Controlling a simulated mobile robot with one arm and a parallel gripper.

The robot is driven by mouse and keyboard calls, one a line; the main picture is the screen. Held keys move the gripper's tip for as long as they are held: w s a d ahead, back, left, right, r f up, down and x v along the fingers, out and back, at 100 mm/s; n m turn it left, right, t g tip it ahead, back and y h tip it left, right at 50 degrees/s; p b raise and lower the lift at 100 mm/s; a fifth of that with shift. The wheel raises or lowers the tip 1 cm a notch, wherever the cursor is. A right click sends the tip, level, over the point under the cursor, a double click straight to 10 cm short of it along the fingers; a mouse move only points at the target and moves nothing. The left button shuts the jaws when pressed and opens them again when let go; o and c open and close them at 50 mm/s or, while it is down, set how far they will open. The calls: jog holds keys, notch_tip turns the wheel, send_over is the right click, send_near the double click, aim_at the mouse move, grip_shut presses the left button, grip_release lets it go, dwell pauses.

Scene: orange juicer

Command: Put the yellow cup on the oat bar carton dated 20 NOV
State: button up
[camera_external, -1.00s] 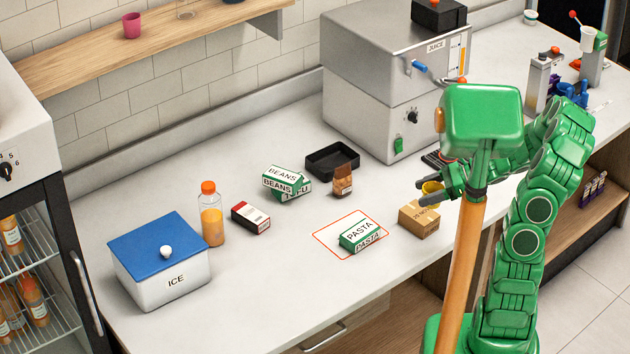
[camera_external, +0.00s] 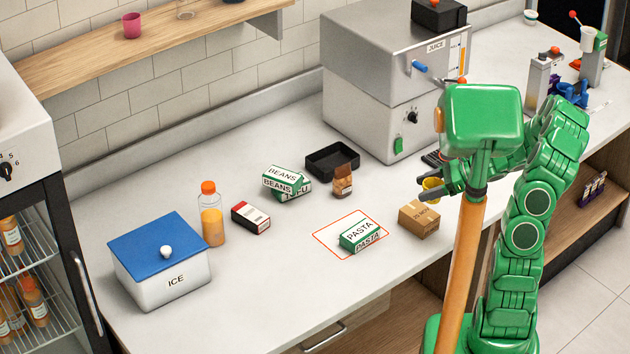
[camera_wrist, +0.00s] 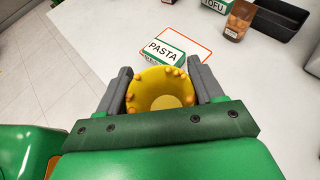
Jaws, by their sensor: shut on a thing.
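The yellow cup (camera_external: 431,184) is in my gripper (camera_external: 440,186), just beyond the carton's right side in the external view. In the wrist view the yellow cup (camera_wrist: 158,90) sits between the two grey fingers of my gripper (camera_wrist: 161,84), which is shut on it. A brown carton (camera_external: 418,219) stands on the counter, near and just below the cup in the picture. Its top label seems to read 20 NOV, but the print is small. The carton is not seen in the wrist view, where the cup and gripper cover the middle.
A PASTA box (camera_external: 360,233) lies in a red-outlined area left of the carton. BEANS and TOFU boxes (camera_external: 286,181), a brown packet (camera_external: 342,181) and a black tray (camera_external: 332,160) lie farther back. The grey juicer (camera_external: 385,85) stands behind.

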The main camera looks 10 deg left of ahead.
jog(key=w+a+f, duration=0.1)
jog(key=w+f, duration=0.3)
jog(key=w+a+f, duration=0.1)
jog(key=w+f, duration=0.1)
jog(key=shift+w+a+f, duration=0.15)
jog(key=shift+a+f, duration=0.2)
jog(key=shift+f, duration=1.55)
jog(key=o, duration=1)
jog(key=shift+f, duration=0.15)
jog(key=shift+o, duration=0.2)
jog(key=shift+d+r, duration=0.15)
jog(key=shift+r, duration=0.1)
jog(key=v, duration=1.1)
jog(key=shift+d, duration=0.35)
